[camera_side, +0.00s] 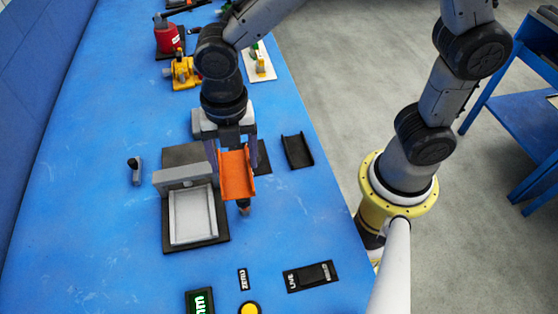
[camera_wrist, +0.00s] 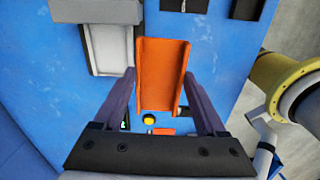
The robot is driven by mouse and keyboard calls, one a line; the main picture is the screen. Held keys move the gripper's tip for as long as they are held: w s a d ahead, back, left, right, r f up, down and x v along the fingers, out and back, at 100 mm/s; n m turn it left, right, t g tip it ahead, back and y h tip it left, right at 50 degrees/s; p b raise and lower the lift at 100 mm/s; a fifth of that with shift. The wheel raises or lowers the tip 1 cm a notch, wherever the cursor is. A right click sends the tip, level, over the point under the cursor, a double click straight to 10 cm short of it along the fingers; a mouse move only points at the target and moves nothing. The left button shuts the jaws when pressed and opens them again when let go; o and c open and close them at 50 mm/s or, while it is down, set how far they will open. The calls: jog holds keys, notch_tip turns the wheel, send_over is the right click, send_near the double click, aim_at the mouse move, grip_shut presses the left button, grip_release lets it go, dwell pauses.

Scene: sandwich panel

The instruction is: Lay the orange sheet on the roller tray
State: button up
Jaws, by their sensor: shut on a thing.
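The orange sheet (camera_side: 237,176) is a channel shape with raised long sides. My gripper (camera_side: 234,150) is shut on it, one finger at each long side, and holds it up over the bench. The sheet also shows between the fingers in the wrist view (camera_wrist: 160,75). A grey shallow tray (camera_side: 192,216) with raised sides lies on a dark base plate, left of the sheet, and in the wrist view (camera_wrist: 108,48). A small dark channel-shaped tray (camera_side: 297,151) lies to the right. I cannot tell for certain which one is the roller tray.
A grey block (camera_side: 183,175) stands behind the grey tray. A small upright device (camera_side: 135,170) stands to the left. A yellow button (camera_side: 250,308) and labelled panels (camera_side: 311,276) are at the front. A red machine (camera_side: 168,38) and yellow machine (camera_side: 183,73) stand at the back. The left bench is mostly clear.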

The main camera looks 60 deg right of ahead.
jog(key=w+a, duration=0.6)
send_over(192, 209)
jog(key=shift+s+a+f, duration=0.15)
jog(key=shift+f, duration=1.1)
jog(key=shift+s+a+f, duration=0.1)
jog(key=shift+s+f, duration=0.05)
jog(key=shift+f, duration=1.15)
jog(key=shift+s+a+f, duration=0.15)
jog(key=shift+f, duration=1.1)
jog(key=shift+f, duration=1.55)
jog(key=shift+w+d+f, duration=0.15)
jog(key=shift+w+d, duration=0.2)
jog(key=shift+w+f, duration=0.1)
jog(key=shift+f, duration=0.25)
jog(key=o, duration=1.3)
